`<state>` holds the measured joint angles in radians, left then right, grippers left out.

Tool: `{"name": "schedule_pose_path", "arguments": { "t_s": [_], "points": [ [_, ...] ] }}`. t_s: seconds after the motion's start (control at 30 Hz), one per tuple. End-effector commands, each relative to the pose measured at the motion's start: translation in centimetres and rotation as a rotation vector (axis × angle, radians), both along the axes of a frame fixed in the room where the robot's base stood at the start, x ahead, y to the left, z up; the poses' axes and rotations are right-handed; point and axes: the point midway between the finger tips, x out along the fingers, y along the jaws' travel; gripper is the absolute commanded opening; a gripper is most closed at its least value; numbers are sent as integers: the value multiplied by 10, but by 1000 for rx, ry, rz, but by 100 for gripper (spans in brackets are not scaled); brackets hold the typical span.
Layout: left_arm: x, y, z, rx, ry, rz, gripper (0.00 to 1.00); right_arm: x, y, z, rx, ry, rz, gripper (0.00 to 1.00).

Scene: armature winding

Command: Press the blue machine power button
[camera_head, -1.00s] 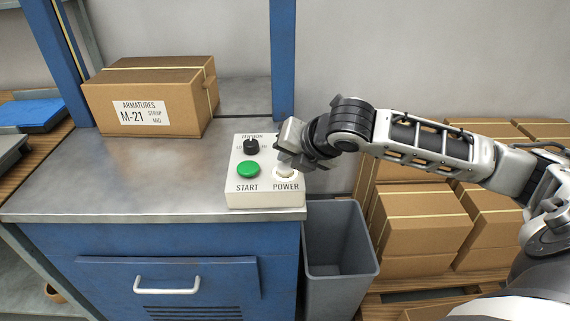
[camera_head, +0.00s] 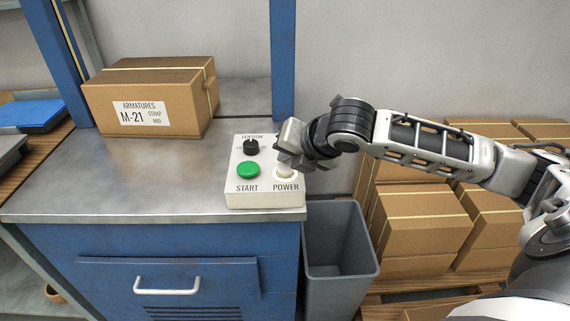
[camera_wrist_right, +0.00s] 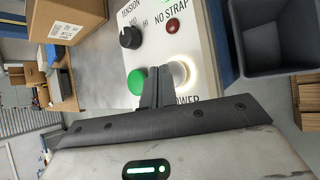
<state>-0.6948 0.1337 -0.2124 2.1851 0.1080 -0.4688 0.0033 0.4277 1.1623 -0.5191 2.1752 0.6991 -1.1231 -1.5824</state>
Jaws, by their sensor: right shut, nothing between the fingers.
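The white control box (camera_head: 235,195) sits at the front right corner of the blue machine's metal top. Its power button (camera_head: 286,172) is a pale round button above the word POWER; in the right wrist view the button (camera_wrist_right: 179,74) is ringed by a white glow. My right gripper (camera_head: 284,163) is shut and empty, pointing down at the power button. In the right wrist view the shut fingers (camera_wrist_right: 157,75) partly cover the button's left side. Whether they touch it I cannot tell. My left gripper is not in view.
A green START button (camera_head: 248,169) and a black tension knob (camera_head: 251,147) are close by on the box. A red lamp (camera_wrist_right: 173,26) is marked NO STRAP. A cardboard box (camera_head: 190,110) stands behind left. A grey bin (camera_head: 340,270) stands below right.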

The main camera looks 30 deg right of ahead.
Motion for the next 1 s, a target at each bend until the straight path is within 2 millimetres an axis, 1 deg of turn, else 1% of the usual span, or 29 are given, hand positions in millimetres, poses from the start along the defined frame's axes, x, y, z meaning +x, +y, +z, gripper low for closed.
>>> {"name": "schedule_pose_path", "arguments": {
  "t_s": [0.57,1.0],
  "points": [
    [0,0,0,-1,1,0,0,0,0,0,0,0,0,0],
    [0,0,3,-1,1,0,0,0,0,-9,1,1,0,0]
  ]
}}
